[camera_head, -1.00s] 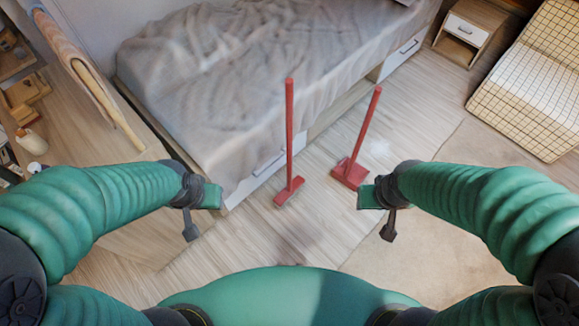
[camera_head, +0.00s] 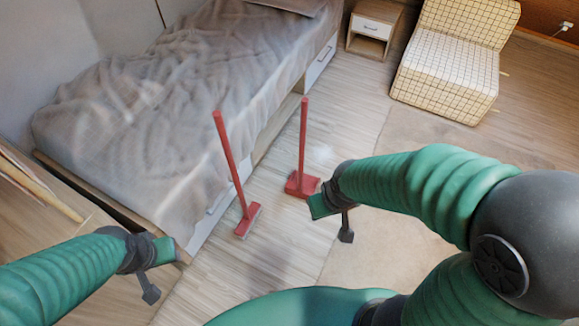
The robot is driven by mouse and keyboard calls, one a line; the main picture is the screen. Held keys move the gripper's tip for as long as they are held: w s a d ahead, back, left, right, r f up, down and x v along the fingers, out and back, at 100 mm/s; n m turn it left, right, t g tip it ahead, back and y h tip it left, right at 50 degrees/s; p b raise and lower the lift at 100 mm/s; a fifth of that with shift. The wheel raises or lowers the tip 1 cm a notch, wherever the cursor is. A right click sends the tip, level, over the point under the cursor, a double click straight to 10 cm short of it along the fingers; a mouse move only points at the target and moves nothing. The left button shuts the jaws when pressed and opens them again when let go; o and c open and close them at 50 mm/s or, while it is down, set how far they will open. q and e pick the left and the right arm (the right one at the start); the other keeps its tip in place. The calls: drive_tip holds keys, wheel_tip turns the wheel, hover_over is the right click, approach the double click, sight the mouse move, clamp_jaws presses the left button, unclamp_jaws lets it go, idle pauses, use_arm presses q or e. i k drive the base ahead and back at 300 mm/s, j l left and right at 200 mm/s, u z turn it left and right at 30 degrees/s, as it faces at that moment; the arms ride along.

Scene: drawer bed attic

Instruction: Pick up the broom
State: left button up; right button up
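A red broom (camera_head: 230,165) stands upright, leaning slightly, beside the bed, with its narrow head (camera_head: 248,221) on the wood floor. A second red long-handled tool (camera_head: 303,140), with a wider base that looks like a dustpan, stands upright just to its right. My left gripper (camera_head: 157,270) is open and empty at the lower left, left of the broom and apart from it. My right gripper (camera_head: 332,218) is open and empty, right of the broom; in the picture it lies just below the dustpan's base. Whether it touches the dustpan cannot be told.
The bed (camera_head: 150,120) with a grey blanket and drawers runs along the left behind the tools. A wooden desk edge (camera_head: 40,220) is at the far left. A nightstand (camera_head: 372,28) and a checkered chair (camera_head: 448,70) stand at the back. The floor and beige rug (camera_head: 385,250) are clear.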

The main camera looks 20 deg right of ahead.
sight(251, 214)
drive_tip(key=i+l+u, duration=0.15)
drive_tip(key=l, duration=0.2)
drive_tip(key=i+l+u, duration=0.15)
drive_tip(key=l, duration=0.25)
drive_tip(key=i+l+u, duration=0.2)
drive_tip(key=l, duration=0.25)
drive_tip(key=i+l+u, duration=0.15)
drive_tip(key=l, duration=0.25)
drive_tip(key=i+l+u, duration=0.15)
drive_tip(key=l, duration=0.3)
drive_tip(key=l+u, duration=0.15)
drive_tip(key=l, duration=0.3)
drive_tip(key=i, duration=0.05)
